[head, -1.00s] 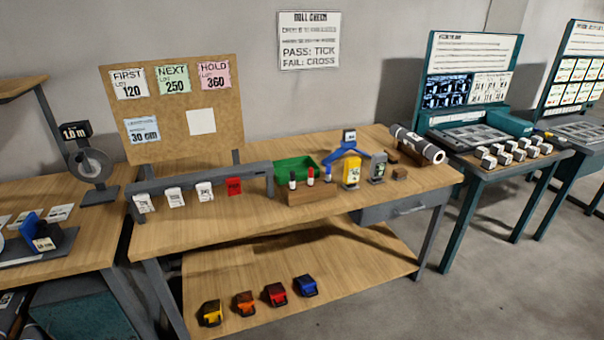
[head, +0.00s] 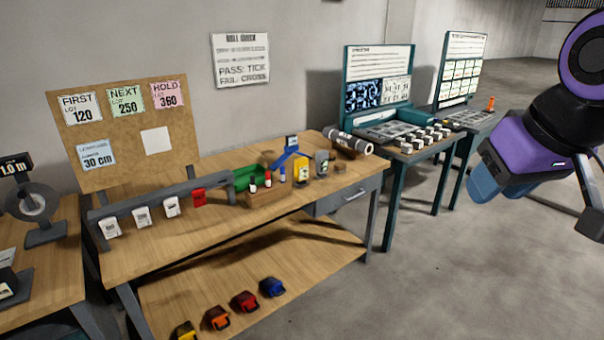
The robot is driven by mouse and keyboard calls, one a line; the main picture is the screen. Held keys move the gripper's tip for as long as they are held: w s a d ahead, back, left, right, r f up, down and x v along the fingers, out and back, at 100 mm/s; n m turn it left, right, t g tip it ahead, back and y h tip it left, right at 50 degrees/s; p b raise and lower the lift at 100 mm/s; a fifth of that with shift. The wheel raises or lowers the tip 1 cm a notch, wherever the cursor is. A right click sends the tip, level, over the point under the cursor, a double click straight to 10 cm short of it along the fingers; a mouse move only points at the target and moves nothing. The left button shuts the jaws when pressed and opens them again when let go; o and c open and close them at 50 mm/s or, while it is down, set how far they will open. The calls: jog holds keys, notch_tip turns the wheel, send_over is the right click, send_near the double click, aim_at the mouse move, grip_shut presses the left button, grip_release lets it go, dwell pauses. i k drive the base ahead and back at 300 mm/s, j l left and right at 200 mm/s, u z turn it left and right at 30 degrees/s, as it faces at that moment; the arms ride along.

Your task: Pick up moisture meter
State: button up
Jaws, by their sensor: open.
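Two small upright handheld devices stand side by side near the right end of the wooden workbench (head: 240,222). One is yellow (head: 301,170) with a pale label, and the other is grey (head: 321,162). Either could be the moisture meter; their labels are too small to read. Purple and black links of my arm fill the upper right, over the floor and well apart from the bench. I cannot make out my gripper's fingers, and nothing of mine touches either device.
A wooden block with markers (head: 266,191), a green tray (head: 243,177) and a blue stand (head: 286,155) are close to the devices. A grey roll (head: 349,143) lies behind right. Colored clips (head: 245,301) sit on the lower shelf. The floor at right is clear.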

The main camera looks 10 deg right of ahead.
aim_at(301, 164)
jog(key=z, duration=3.8)
jog(key=u, duration=3.85)
jog(key=i+l+z, duration=0.1)
jog(key=i, duration=0.85)
